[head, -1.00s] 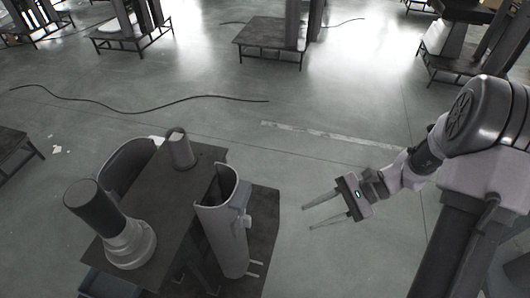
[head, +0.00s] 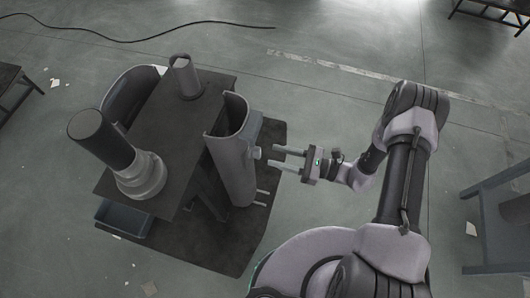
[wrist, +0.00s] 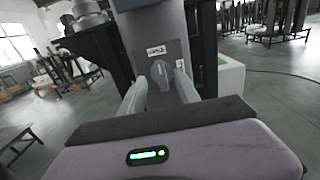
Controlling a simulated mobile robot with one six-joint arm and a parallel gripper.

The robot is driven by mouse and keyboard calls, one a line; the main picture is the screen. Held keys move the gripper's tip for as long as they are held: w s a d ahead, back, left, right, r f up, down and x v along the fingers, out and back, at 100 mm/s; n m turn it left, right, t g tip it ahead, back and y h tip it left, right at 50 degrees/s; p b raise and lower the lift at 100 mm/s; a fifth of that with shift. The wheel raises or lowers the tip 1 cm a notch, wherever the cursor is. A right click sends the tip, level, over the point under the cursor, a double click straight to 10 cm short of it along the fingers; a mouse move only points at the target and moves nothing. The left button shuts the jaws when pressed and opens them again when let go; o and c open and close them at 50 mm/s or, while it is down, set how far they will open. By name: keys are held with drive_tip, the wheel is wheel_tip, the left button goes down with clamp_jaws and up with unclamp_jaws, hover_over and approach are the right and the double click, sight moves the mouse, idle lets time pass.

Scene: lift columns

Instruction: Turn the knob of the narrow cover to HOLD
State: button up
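The narrow grey cover (head: 232,160) stands upright at the right edge of the dark work table, curved like a half shell. Its knob (head: 256,152) shows small on the cover's right side in the head view. In the wrist view the knob (wrist: 160,74) is a grey pointer-shaped handle on a plate, below a small white label whose text is too small to read. My gripper (head: 274,158) is open, its two fingers pointing at the knob. In the wrist view the fingers (wrist: 158,84) lie left and right of the knob, apart from it as far as I can tell.
The dark table (head: 158,124) carries a black-topped cylinder (head: 100,138) on a pale flanged base and a smaller cylinder (head: 186,78). A wider cover (head: 128,95) stands at its left. A blue-grey bin (head: 124,220) sits low.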

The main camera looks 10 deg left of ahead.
sight(260, 152)
drive_tip(key=a, duration=0.4)
drive_tip(key=shift+w+a+b, duration=0.2)
drive_tip(key=shift+a+b, duration=0.15)
clamp_jaws()
